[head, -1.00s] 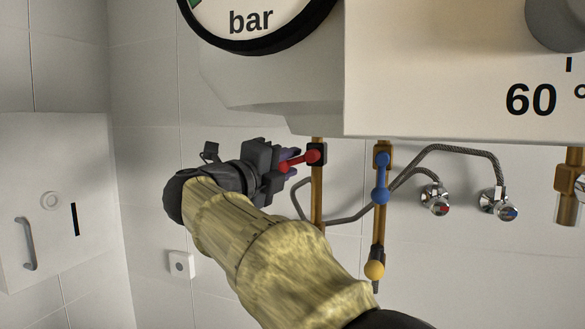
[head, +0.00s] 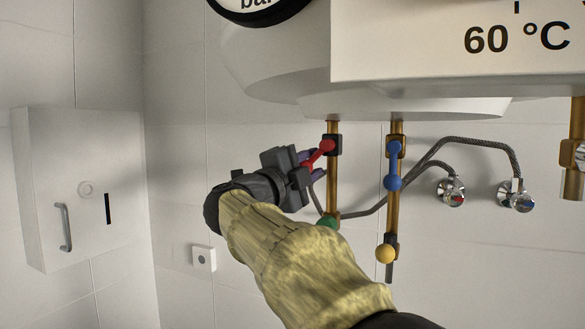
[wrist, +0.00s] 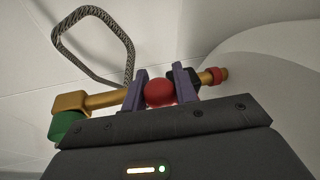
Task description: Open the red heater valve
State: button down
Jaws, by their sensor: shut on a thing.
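The red heater valve (head: 320,152) is a short red lever on a black block on the left copper pipe (head: 332,180), below the white heater. The lever slants down to the left from its pivot. My gripper (head: 309,166) comes from the lower left and is shut on the lever's outer end. In the wrist view, the red ball end (wrist: 160,92) of the lever sits between the two purple fingers. The gripper hides part of the lever's outer end in the head view.
A blue lever (head: 393,166) and a yellow knob (head: 386,253) are on the neighbouring pipe to the right. A green knob (head: 327,221) is below the red valve. The white heater (head: 430,60) hangs close above. A wall cabinet (head: 85,190) stands at left.

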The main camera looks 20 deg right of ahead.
jog(key=shift+f, duration=0.1)
dwell(0.4)
jog(key=c, duration=1.4)
grip_release()
